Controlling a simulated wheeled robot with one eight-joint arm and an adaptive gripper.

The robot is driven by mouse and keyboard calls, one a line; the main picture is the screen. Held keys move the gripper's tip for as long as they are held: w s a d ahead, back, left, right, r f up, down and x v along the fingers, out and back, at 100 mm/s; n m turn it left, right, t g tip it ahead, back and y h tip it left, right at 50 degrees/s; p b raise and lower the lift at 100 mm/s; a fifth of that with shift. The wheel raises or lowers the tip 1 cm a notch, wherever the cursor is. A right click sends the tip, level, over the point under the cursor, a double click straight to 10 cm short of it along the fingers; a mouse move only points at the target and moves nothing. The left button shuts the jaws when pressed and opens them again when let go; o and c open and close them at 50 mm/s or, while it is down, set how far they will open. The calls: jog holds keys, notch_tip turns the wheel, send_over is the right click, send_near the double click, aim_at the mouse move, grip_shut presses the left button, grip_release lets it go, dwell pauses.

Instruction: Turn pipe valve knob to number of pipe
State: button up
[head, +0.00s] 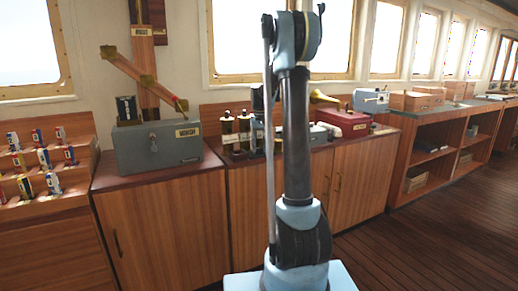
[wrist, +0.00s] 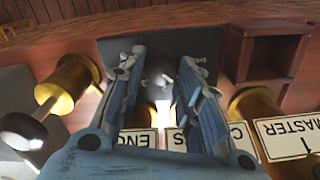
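A brass pipe (wrist: 68,85) with a dark knob (wrist: 22,132) is left of the fingers. Another brass pipe (wrist: 258,108) is at the right, by a plate (wrist: 290,137) reading "MASTER" and "1". A plate (wrist: 138,139) starting "ENG" is partly hidden by my gripper.
A grey box (head: 158,148) with a wooden lever stands left of the pipes. A red box with a brass horn (head: 340,118) stands to the right. A rack (head: 40,172) of small cans is at the far left. The wooden floor at the right (head: 430,235) is clear.

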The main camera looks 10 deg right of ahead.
jog(key=shift+o, duration=0.6)
jog(key=shift+r, duration=0.1)
notch_tip(320, 180, up, 12)
dwell(0.4)
